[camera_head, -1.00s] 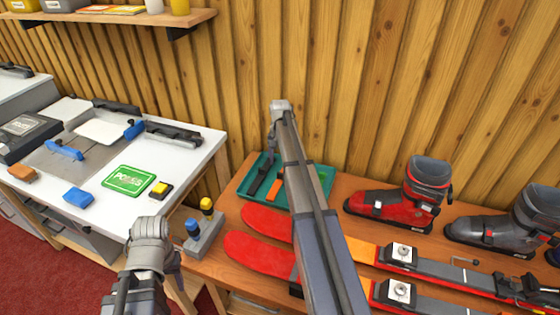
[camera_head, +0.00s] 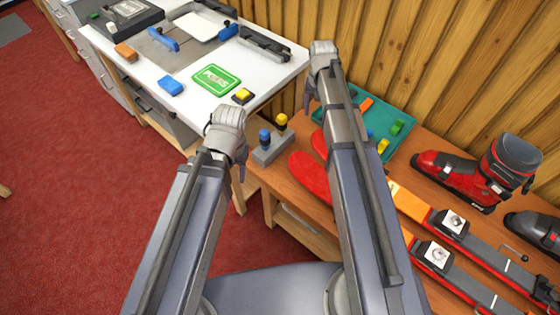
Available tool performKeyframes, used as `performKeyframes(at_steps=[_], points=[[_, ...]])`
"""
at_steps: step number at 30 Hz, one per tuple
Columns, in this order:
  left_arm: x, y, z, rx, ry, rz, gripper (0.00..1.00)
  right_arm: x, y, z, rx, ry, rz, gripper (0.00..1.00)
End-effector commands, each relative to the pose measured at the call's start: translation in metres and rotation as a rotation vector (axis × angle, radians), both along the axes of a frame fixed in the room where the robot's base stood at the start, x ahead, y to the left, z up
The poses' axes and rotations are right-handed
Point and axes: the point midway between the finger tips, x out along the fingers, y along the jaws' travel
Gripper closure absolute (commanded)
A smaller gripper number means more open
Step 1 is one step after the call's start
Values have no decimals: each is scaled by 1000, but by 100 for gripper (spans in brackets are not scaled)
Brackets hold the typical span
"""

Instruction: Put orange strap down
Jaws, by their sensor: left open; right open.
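An orange strip, which looks like the orange strap (camera_head: 366,104), lies in the teal tray (camera_head: 402,113) on the wooden bench; my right arm partly covers the tray. My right gripper (camera_head: 308,102) is open, pointing down beside the tray's left side, apart from the strip. My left gripper (camera_head: 242,172) is open, pointing down off the wooden bench's left end. I see nothing held in either gripper, though their fingertips are small and partly hidden.
Yellow and green pieces (camera_head: 397,127) also lie in the tray. A block with blue and yellow knobs (camera_head: 272,149) stands at the bench's left end. Red skis (camera_head: 308,177) and a red ski boot (camera_head: 462,174) lie to the right. A white table (camera_head: 285,72) stands behind left.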

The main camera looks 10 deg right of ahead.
Motion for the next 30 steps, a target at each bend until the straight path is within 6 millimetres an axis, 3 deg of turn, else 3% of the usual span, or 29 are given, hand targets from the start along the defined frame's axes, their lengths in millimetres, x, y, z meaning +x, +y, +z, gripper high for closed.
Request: performKeyframes(at_steps=[1, 3, 6, 9, 12, 16, 23, 30], points=[[0, 0, 0, 0, 0, 0, 50, -43, 40, 0, -6, 8, 111, 31], [0, 0, 0, 0, 0, 0, 50, -79, 79, 0, -16, 19, 252, 31], [0, 0, 0, 0, 0, 0, 50, -128, 119, 1, -29, 30, 428, 31], [0, 0, 0, 0, 0, 0, 50, -165, 144, 1, -39, 39, 565, 31], [0, 0, 0, 0, 0, 0, 50, -190, 158, 1, -47, 46, 655, 31], [0, 0, 0, 0, 0, 0, 50, -203, 165, 1, -52, 50, 711, 31], [0, 0, 0, 0, 0, 0, 50, -203, 167, 1, -53, 51, 719, 31], [0, 0, 0, 0, 0, 0, 50, -203, 167, 1, -52, 51, 717, 50]])
